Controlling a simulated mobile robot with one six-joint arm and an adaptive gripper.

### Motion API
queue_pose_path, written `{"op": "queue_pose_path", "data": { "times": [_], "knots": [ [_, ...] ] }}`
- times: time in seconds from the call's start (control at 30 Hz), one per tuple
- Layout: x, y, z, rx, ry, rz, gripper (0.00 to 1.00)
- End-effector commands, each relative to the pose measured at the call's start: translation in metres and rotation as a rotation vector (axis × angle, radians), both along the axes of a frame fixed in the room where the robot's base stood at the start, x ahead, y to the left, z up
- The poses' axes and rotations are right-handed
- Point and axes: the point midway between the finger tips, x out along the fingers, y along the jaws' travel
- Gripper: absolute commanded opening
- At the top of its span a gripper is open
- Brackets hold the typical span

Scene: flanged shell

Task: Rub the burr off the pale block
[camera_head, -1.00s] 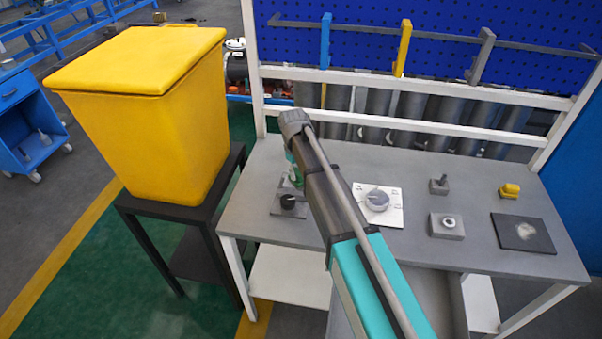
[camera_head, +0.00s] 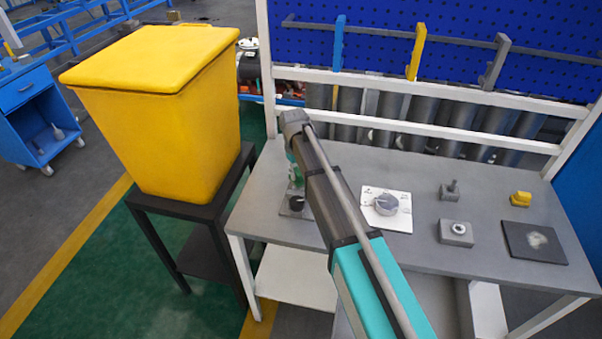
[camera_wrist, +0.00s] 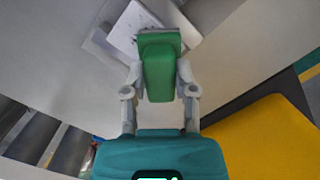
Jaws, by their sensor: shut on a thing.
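In the wrist view my gripper (camera_wrist: 160,78) is shut on a green block-shaped tool (camera_wrist: 158,60), with a finger on each side. The tool's far end overlaps a pale, flat-faced block (camera_wrist: 132,26) at the top of the view; I cannot tell if they touch. No burr can be made out on it. In the head view my arm hides most of the gripper, and a bit of green (camera_head: 296,174) shows at the bench's left end. A dark round knob (camera_head: 297,203) stands on a grey plate close by there.
The grey bench (camera_head: 425,185) carries a white plate (camera_head: 401,220) with a round dial, a grey block with a ring (camera_head: 456,233), a pegged block (camera_head: 449,191), a yellow piece (camera_head: 520,199) and a dark mat (camera_head: 515,247). A yellow bin (camera_head: 165,115) stands left on a dark stand.

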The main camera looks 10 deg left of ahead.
Motion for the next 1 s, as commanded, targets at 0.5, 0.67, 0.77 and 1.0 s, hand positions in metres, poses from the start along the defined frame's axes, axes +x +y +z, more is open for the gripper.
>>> {"op": "queue_pose_path", "data": {
  "times": [0.5,0.67,0.77,1.0],
  "knots": [
    [0.0,-0.001,0.013,-0.001,0.0,0.0,0.0],
    [0.0,-0.001,0.025,-0.001,0.0,0.0,0.0],
    [0.0,-0.001,0.032,-0.001,0.0,0.0,0.0],
    [0.0,-0.001,0.049,-0.001,0.0,0.0,0.0]
  ]
}}
